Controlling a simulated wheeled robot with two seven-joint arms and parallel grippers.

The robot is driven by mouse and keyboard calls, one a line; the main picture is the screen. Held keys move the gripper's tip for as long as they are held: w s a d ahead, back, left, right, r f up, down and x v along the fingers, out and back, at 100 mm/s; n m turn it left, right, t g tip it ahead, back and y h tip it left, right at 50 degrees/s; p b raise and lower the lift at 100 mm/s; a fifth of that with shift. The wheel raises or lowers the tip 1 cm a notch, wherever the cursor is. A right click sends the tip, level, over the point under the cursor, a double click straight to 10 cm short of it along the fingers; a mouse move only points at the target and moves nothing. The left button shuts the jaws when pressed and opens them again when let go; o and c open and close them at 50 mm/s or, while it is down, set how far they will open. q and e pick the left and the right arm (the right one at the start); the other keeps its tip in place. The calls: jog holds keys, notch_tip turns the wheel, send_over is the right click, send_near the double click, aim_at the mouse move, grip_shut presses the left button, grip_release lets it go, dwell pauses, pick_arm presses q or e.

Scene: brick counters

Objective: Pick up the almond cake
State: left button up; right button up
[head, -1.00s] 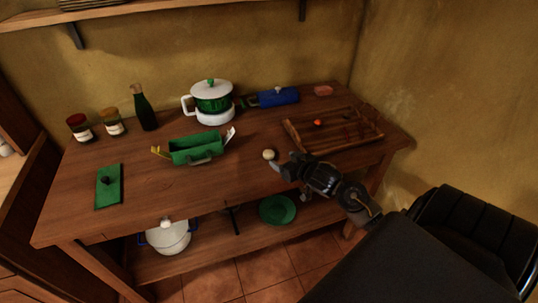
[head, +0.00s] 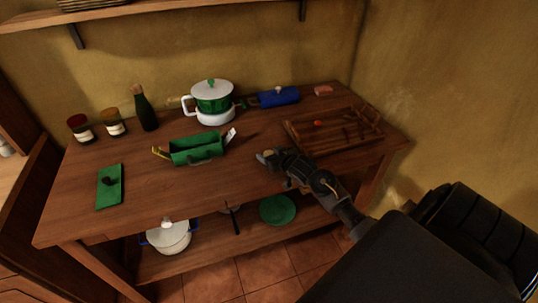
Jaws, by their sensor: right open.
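My right gripper (head: 266,157) is open and low over the wooden counter (head: 120,215), near its front middle. A small round beige item, likely the almond cake, showed at this spot a second ago. It is now covered by the gripper, or too small to make out between the fingers. I cannot tell whether the fingers touch it. My left gripper is not in view.
A wooden tray (head: 296,143) with a small orange item (head: 318,123) lies right of my gripper. A green caddy (head: 195,150) stands to the left, a green-white pot (head: 211,98) and a blue item (head: 279,97) behind. A green board (head: 109,190) lies far left.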

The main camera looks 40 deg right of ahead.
jog(key=c, duration=1.1)
jog(key=shift+o, duration=0.2)
jog(key=shift+r, duration=0.15)
